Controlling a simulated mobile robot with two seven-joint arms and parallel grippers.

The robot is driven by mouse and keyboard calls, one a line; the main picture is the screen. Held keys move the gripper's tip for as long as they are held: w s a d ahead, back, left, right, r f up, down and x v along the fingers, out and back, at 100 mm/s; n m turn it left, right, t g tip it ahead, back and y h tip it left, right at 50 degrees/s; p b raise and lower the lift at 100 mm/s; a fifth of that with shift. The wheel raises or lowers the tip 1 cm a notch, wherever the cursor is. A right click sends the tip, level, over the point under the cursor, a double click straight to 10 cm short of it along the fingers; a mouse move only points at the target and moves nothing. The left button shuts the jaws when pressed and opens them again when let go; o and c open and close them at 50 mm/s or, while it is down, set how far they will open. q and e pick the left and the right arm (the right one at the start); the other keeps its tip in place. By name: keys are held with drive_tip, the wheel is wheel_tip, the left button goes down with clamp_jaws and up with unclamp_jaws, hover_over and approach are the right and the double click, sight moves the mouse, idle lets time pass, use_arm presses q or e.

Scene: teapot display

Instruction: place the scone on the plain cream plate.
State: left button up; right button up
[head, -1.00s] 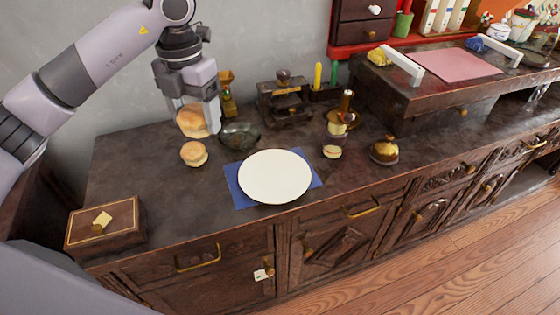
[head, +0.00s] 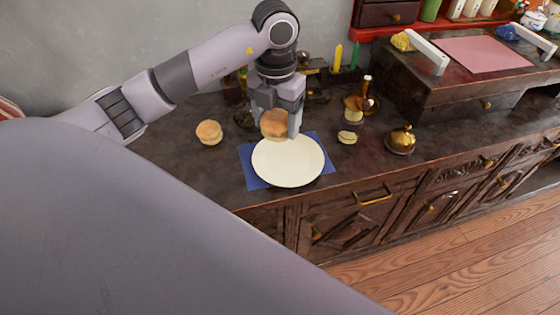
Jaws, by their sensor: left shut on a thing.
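My left gripper (head: 277,128) is shut on a scone (head: 274,124), a round bun with a golden-brown top. It holds the scone over the far edge of the plain cream plate (head: 288,167); I cannot tell the exact height. The plate is empty and sits on a blue mat (head: 249,172) on the dark counter. A second scone (head: 209,132) sits on the counter left of the plate. My right gripper is not in view.
Small macaron-like sweets (head: 347,137) and a golden bell-shaped thing (head: 401,139) stand right of the plate. A dark bowl (head: 244,118) is partly hidden behind my left gripper. A raised wooden stand (head: 450,90) fills the right back. My arm link covers the lower left.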

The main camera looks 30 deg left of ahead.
sight(277, 171)
use_arm(q)
wheel_tip(277, 171, down, 12)
drive_tip(key=shift+f+b, duration=0.2)
drive_tip(key=shift+b, duration=0.1)
drive_tip(key=shift+f, duration=0.2)
drive_tip(key=o, duration=1)
drive_tip(key=shift+o, duration=0.2)
drive_tip(key=shift+r, duration=0.15)
wheel_tip(277, 171, up, 12)
drive_tip(key=shift+r, duration=0.1)
